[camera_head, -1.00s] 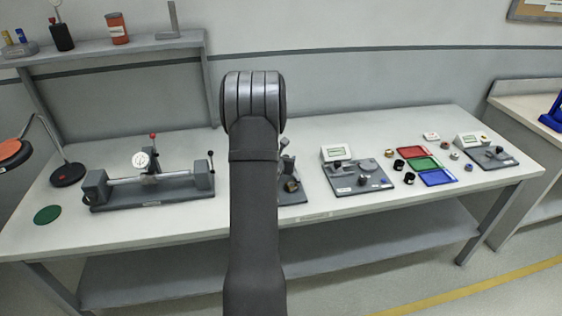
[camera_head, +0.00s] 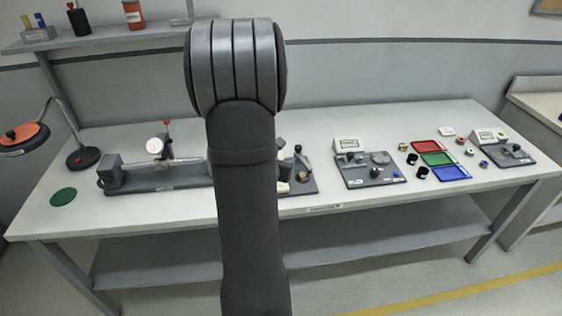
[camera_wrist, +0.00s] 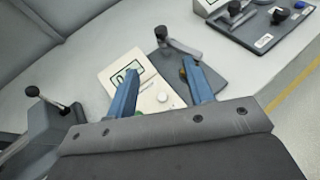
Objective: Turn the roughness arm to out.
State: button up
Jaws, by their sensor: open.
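A dark grey base plate (camera_wrist: 205,72) lies in the upper middle of the wrist view, with a cream box with a small green-edged display (camera_wrist: 126,72) and a round white button beside it. A grey lever arm with a dark pivot (camera_wrist: 180,44) stands at the plate's far edge; it looks like the roughness arm, but I read no label or out mark. My gripper (camera_wrist: 160,68) is open, its two blue fingers over the box and plate, with nothing seen between them. In the head view my arm covers most of this device; part of its base (camera_head: 302,187) shows.
Left stands a long grey bench fixture (camera_head: 160,178) with a dial; its black-knobbed lever (camera_wrist: 48,97) is at the wrist view's left. Right is a plate with a display and knobs (camera_head: 372,180), then red, green and blue trays (camera_head: 452,173). The bench's front strip is clear.

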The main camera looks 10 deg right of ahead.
jog(key=shift+s+a, duration=0.1)
jog(key=shift+s, duration=0.15)
